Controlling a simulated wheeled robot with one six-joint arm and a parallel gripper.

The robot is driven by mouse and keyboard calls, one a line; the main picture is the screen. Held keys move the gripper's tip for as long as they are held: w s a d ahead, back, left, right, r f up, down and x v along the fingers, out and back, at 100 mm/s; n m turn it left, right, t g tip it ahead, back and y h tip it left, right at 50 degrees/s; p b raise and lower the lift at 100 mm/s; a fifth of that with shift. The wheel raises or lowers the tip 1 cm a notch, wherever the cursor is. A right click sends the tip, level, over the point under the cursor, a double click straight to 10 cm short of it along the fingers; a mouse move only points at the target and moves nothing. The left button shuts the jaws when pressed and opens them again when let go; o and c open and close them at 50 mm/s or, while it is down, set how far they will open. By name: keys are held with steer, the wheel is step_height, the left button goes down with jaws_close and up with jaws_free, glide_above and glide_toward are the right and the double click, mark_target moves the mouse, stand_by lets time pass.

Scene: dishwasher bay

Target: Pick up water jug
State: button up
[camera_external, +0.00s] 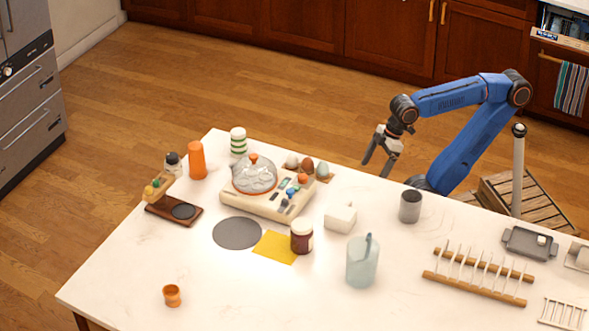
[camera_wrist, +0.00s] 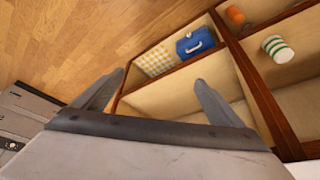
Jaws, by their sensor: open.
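A translucent pale blue jug (camera_external: 362,265), which I take to be the water jug, stands upright on the white countertop in the external view. A darker blue-grey upright piece shows at its rim. The jug does not show in the wrist view.
On the white countertop (camera_external: 130,270), a grey cup (camera_external: 410,206), white block (camera_external: 340,217), dark red jar (camera_external: 301,236) and wooden dish rack (camera_external: 478,275) surround the jug. The wrist view shows wood-edged compartments, a blue box (camera_wrist: 195,43) and a green-striped cup (camera_wrist: 277,48).

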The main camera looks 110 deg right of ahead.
step_height(320, 180, up, 36)
steer(key=w+a+r+n+t+y, duration=0.1)
steer(key=w+a+r+n+t, duration=0.1)
steer(key=w+a, duration=1.85)
steer(key=s+a+f+n+t+y, duration=0.1)
steer(key=a+n+y, duration=0.1)
steer(key=a, duration=1.4)
steer(key=s+a+f+n+y, duration=0.1)
steer(key=a, duration=1.4)
glide_toward(371, 241)
steer(key=x, duration=0.9)
steer(key=shift+f, duration=0.25)
steer(key=shift+a+x, duration=0.15)
steer(key=shift+x, duration=1.4)
steer(key=shift+a+x, duration=0.2)
steer(key=shift+x, duration=1.3)
steer(key=shift+s+r, duration=0.1)
steer(key=shift+s, duration=0.05)
steer(key=c, duration=1.3)
